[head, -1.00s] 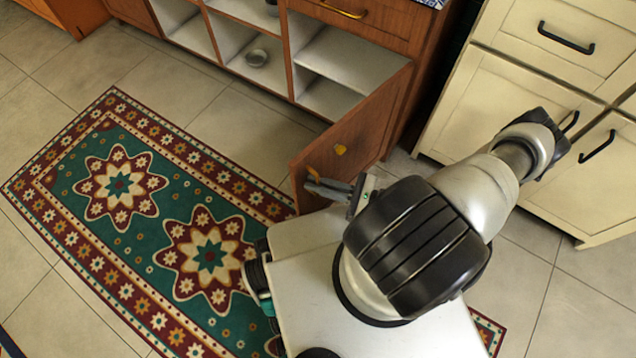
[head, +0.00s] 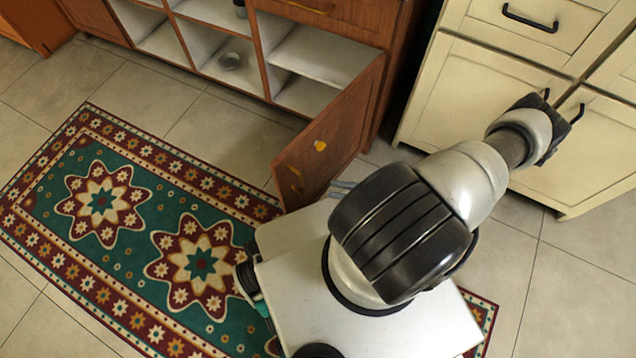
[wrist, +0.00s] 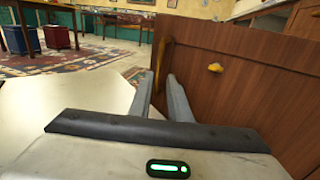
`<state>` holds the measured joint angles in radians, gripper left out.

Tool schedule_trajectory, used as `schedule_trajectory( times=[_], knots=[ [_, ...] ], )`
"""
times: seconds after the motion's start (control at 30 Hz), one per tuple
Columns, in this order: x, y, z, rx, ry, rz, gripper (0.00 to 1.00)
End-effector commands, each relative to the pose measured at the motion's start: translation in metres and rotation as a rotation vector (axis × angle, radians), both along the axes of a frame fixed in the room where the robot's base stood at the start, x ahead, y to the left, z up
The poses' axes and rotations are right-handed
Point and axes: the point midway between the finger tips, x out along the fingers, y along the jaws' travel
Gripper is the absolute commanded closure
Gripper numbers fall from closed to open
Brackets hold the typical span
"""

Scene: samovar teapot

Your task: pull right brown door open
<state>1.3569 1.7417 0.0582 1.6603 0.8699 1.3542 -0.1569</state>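The right brown door (head: 335,135) stands swung well out from the brown cabinet, and the compartments behind it show. It has a brass handle (head: 293,184) near its free edge and a yellow knob-like piece (head: 320,146) on its face. In the wrist view the door (wrist: 250,75) fills the right side, with its handle (wrist: 163,58) ahead of my fingertips. In the head view my fingers (head: 340,188) are mostly hidden behind my arm, to the right of the handle.
Cream cabinets (head: 475,95) with black handles stand close to my arm on the right. A patterned rug (head: 150,230) lies on the tiled floor to the left, where there is free room.

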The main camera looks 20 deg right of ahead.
Motion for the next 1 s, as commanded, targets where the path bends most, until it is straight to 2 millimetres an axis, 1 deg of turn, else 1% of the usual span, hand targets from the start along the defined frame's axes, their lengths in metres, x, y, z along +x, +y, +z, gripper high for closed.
schedule_trajectory(
  times=[0.03,0.1,0.2,0.33,0.5,1.0],
  knots=[
    [-0.007,-0.011,0.000,-0.002,0.001,-0.003,0.83],
    [-0.016,-0.022,0.000,-0.003,0.000,-0.002,0.83],
    [-0.026,-0.036,0.000,-0.002,0.001,-0.002,0.83],
    [-0.034,-0.047,0.000,-0.001,-0.001,-0.002,0.83],
    [-0.039,-0.053,0.000,0.001,-0.001,-0.002,0.83],
    [-0.038,-0.052,0.000,0.000,0.000,-0.001,0.83]
  ],
)
